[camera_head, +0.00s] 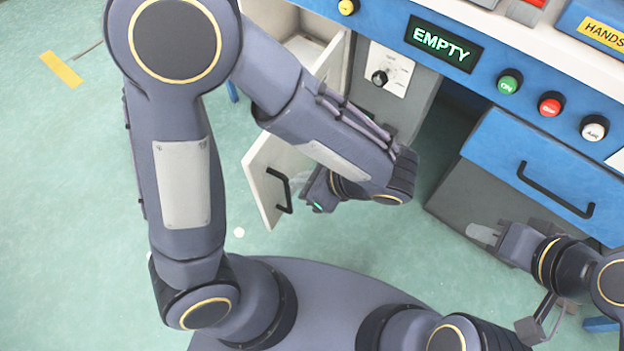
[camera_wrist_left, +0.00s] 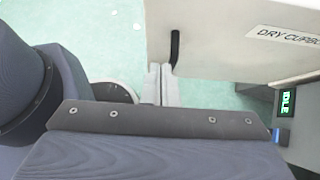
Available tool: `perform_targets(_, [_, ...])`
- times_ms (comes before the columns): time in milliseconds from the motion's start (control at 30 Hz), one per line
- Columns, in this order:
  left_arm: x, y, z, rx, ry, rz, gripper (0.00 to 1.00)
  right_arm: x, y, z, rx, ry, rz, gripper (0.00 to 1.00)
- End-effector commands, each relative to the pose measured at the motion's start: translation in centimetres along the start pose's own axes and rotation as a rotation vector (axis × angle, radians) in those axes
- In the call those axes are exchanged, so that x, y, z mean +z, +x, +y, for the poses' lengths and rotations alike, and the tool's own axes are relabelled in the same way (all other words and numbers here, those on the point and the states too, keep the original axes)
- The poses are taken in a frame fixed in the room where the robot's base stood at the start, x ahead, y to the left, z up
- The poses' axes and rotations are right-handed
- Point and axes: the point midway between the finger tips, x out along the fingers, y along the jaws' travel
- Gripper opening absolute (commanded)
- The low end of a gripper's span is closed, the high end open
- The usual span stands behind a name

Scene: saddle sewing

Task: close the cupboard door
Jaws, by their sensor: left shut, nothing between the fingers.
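The white cupboard door (camera_head: 262,170) stands open, swung out from the blue bench, with a black bar handle (camera_head: 281,190) on it. In the left wrist view the door (camera_wrist_left: 215,40) shows its "DRY CUPBO…" label, and its handle (camera_wrist_left: 175,48) is beside my fingertips. My left gripper (camera_head: 306,181) is shut and empty, close to the door's handle side; I cannot tell whether it touches. It also shows in the left wrist view (camera_wrist_left: 160,70). My right gripper (camera_head: 480,233) is in front of the grey cabinet at right; its finger gap is not clear.
My left arm hides part of the cupboard opening (camera_head: 305,48). A blue drawer front (camera_head: 545,165) with a black handle is at right, near my right gripper. Buttons and an "EMPTY" display (camera_head: 443,43) line the bench front.

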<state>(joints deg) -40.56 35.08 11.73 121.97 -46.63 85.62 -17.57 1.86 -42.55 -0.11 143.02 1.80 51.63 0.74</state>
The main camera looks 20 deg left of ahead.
Motion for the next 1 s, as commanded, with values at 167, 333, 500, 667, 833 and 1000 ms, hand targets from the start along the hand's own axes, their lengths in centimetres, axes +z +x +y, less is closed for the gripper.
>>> perform_targets(167, [-0.3,4.3,0.1,0.004,-0.001,-0.001,0.0,0.8,1.6,0.7,0.0,0.0,0.0,0.29])
perform_targets(333, [1.5,6.1,0.1,0.002,-0.005,0.002,0.0,1.0,1.9,0.9,0.0,0.0,0.0,0.29])
perform_targets(500, [2.6,7.0,0.1,0.002,-0.002,0.001,0.0,1.1,2.1,1.0,0.0,0.0,0.0,0.29])
perform_targets(667, [2.9,7.2,0.1,0.001,-0.001,0.001,0.0,1.1,2.1,1.0,0.0,0.0,0.0,0.29])
perform_targets(833, [2.8,7.2,0.0,0.001,-0.001,0.001,0.0,1.1,2.1,1.0,0.0,0.0,0.0,0.29])
perform_targets(1000, [3.0,7.3,0.0,-0.001,0.001,0.001,0.0,1.1,2.1,0.9,0.0,0.0,0.0,0.29])
